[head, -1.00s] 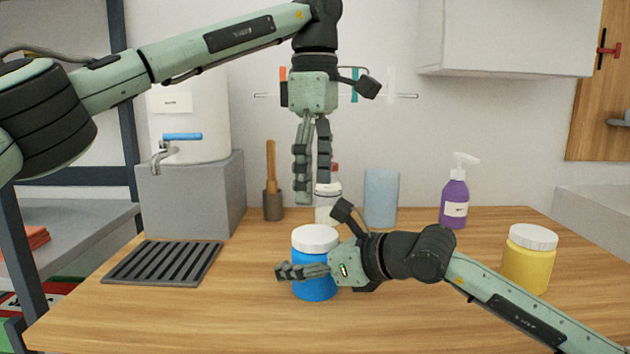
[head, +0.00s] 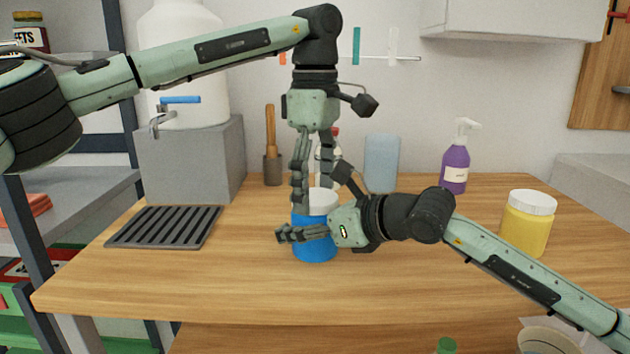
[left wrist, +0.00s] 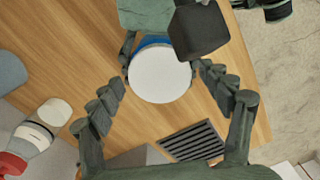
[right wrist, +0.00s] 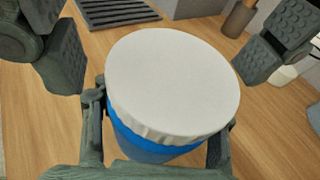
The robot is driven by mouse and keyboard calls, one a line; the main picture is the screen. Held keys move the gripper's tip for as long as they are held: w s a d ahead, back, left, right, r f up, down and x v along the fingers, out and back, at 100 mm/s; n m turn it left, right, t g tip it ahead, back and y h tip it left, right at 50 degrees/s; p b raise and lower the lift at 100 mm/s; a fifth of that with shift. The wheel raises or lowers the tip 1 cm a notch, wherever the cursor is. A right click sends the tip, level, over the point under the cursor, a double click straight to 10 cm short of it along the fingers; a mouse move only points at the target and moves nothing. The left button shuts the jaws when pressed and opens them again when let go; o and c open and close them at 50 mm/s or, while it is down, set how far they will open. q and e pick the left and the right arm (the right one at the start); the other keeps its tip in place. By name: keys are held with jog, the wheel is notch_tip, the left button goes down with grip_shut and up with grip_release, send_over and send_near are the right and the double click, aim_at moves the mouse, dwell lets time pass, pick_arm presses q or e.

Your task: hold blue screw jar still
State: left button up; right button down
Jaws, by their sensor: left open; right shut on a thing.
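The blue screw jar (head: 316,247) stands upright on the wooden table, with a white lid on it. Its lid fills the middle of the right wrist view (right wrist: 172,82) and also shows in the left wrist view (left wrist: 160,75). My right gripper (head: 303,233) is shut around the jar's blue body, below the lid. My left gripper (head: 313,198) points straight down, open, with its fingers on either side of the lid and a gap to it in the left wrist view. Whether the fingertips are level with the lid is hard to tell.
A yellow jar (head: 528,222) with a white lid stands at right, and a purple pump bottle (head: 455,165) behind. A blue cup (head: 381,164) and a white bottle stand behind the jar. A black drain grate (head: 165,227) lies at left. The table's front is clear.

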pick_arm(q)
jog(key=shift+c, duration=0.5)
jog(key=c, duration=1.1)
jog(key=n, duration=0.3)
jog(key=shift+c, duration=0.2)
jog(key=o, duration=1.3)
jog(key=shift+r, duration=0.1)
